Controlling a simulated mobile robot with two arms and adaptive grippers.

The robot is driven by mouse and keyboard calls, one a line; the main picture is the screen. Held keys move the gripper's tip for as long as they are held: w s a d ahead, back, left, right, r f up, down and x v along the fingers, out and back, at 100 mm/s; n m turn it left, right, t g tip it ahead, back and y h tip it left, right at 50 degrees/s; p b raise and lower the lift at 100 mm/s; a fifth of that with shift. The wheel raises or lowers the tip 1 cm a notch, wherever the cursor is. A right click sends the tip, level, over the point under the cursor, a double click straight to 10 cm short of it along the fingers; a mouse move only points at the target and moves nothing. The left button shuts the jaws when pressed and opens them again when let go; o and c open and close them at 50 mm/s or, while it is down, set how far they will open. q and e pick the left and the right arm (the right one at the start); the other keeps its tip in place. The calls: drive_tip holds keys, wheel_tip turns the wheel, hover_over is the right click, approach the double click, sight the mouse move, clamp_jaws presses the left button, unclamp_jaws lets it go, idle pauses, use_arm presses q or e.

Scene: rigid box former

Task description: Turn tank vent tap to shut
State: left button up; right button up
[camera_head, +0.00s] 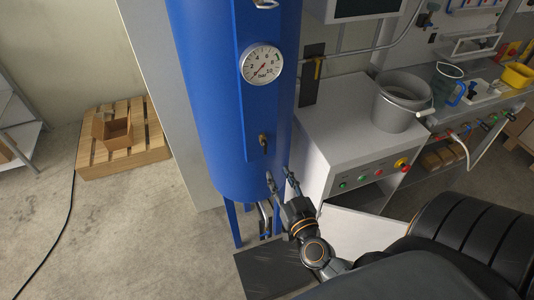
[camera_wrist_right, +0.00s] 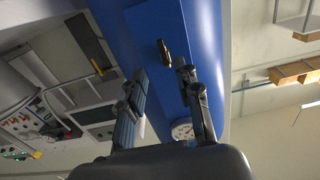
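The blue tank (camera_head: 215,110) stands upright in the middle of the head view. A small brass tap (camera_head: 263,142) sits on its front plate below the round gauge (camera_head: 262,63); the tap also shows in the right wrist view (camera_wrist_right: 164,52). Its handle is too small to read its setting. My right gripper (camera_head: 278,178) is open and empty, just below the tap in the head view. In the right wrist view its fingertips (camera_wrist_right: 162,72) are spread, with the tap beyond the gap between them, apparently untouched. My left gripper is not in view.
A grey cabinet (camera_head: 345,125) with buttons carries a grey bucket (camera_head: 400,103). A pallet (camera_head: 150,140) with an open carton stands at left.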

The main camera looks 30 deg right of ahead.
sight(266, 152)
drive_tip(key=x, duration=0.7)
drive_tip(key=shift+w+a+p, duration=0.1)
drive_tip(key=shift+w+p, duration=0.25)
drive_tip(key=shift+w, duration=0.4)
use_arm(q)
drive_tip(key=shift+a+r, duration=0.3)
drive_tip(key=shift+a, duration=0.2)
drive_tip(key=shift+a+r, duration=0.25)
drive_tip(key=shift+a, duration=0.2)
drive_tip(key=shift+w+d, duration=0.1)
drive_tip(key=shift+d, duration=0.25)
use_arm(e)
clamp_jaws()
